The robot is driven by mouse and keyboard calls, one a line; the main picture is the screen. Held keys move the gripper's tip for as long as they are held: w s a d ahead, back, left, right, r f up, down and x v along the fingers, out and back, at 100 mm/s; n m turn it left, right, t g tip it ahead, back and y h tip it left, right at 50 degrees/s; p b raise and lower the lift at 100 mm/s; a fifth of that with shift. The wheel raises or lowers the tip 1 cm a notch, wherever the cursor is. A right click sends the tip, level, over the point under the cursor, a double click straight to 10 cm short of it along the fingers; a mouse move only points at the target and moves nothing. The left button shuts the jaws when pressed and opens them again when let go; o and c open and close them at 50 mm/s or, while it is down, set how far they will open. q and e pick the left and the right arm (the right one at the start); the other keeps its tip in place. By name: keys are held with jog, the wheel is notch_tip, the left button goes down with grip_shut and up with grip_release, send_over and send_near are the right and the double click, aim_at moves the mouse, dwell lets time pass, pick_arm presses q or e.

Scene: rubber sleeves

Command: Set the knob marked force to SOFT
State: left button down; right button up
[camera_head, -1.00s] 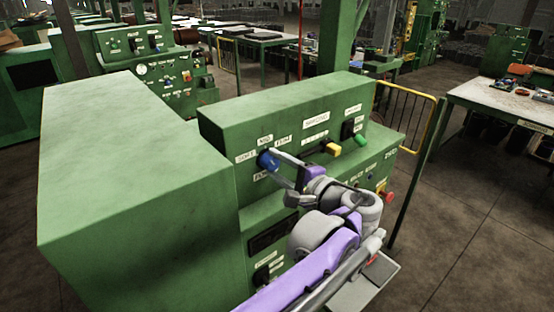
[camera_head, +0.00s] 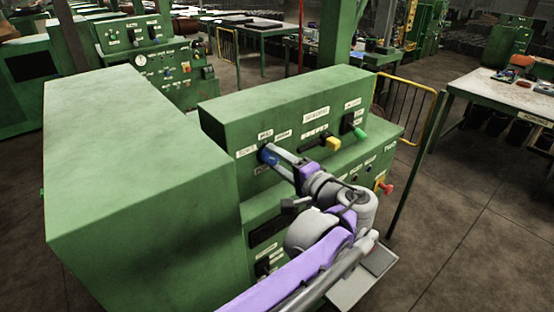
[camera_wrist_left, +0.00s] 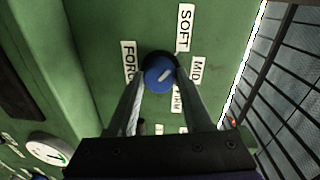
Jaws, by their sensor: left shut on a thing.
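The blue knob (camera_head: 268,156) sits on the upper sloped face of the green machine. It also shows in the left wrist view (camera_wrist_left: 159,74), with a white mark slanting up and right, roughly between the SOFT label (camera_wrist_left: 185,27) and the MID label (camera_wrist_left: 196,70). The FIRM label (camera_wrist_left: 177,99) lies below right of the knob, and the FORCE label (camera_wrist_left: 129,61) lies to its left. My left gripper (camera_head: 273,154) is shut on the blue knob, one finger on each side. My right gripper is out of view.
A yellow knob (camera_head: 332,143) and a green knob (camera_head: 360,133) sit to the right on the same panel. A red button (camera_head: 384,187) is on the lower ledge. A yellow rail (camera_head: 436,110) stands beyond the machine's right end.

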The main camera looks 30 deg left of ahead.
pick_arm(q)
jog(key=shift+c, duration=1.6)
grip_release()
jog(key=f+b+v, duration=0.1)
jog(key=v, duration=0.9)
jog(key=shift+s+d+r, duration=0.2)
jog(key=shift+d+r, duration=0.2)
jog(key=shift+r, duration=0.05)
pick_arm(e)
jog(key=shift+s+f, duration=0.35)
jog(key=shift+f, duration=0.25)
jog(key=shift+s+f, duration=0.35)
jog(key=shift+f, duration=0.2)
